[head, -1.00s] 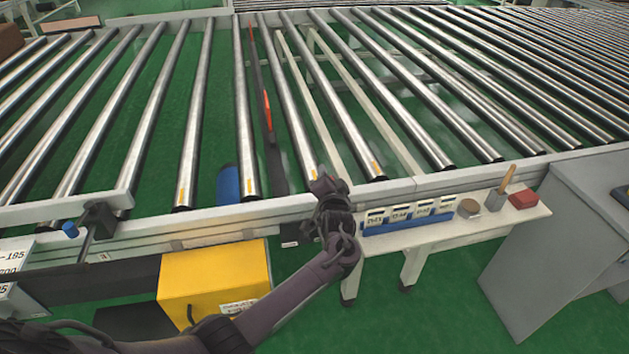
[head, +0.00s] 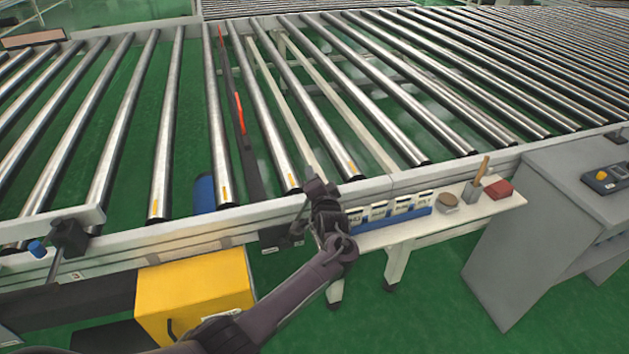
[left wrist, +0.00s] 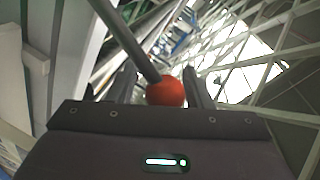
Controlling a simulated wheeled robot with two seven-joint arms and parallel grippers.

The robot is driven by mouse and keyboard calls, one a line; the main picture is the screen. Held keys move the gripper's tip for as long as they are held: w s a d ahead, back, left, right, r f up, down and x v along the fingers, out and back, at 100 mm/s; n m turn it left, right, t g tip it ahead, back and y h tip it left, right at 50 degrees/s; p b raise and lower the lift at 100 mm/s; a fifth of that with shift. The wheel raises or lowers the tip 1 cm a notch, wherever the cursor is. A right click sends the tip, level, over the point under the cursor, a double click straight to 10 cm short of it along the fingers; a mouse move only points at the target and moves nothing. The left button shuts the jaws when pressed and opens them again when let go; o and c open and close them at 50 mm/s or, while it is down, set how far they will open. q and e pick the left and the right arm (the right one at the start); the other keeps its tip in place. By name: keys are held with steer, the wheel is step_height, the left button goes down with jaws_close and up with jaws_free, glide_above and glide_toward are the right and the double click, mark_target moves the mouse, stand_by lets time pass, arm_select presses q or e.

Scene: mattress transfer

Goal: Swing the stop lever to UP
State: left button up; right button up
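A grey rod with a red ball knob (left wrist: 166,88), apparently the stop lever, shows in the left wrist view. The knob sits between the two fingers of my left gripper (left wrist: 160,87), with a narrow gap visible on its left side. The fingers look spread; contact on the right side is unclear. In the head view my left gripper (head: 318,190) is at the conveyor's front rail, and the knob is not discernible there. A dark bar with a red strip (head: 239,113) lies between two rollers beyond it. No UP marking is legible. My right gripper is not in view.
The roller conveyor's front rail (head: 150,243) runs across the view. A yellow box (head: 195,290) is below it. A narrow shelf (head: 440,226) with a blue card holder (head: 390,217) is right of my gripper. A grey cabinet (head: 535,235) stands farther right. A blue-knobbed clamp (head: 38,248) is at left.

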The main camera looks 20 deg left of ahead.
arm_select(q)
steer(key=shift+o, duration=0.2)
steer(key=shift+s, duration=0.1)
steer(key=v, duration=0.7)
steer(key=shift+s+d+p, duration=0.15)
steer(key=shift+s+p, duration=0.15)
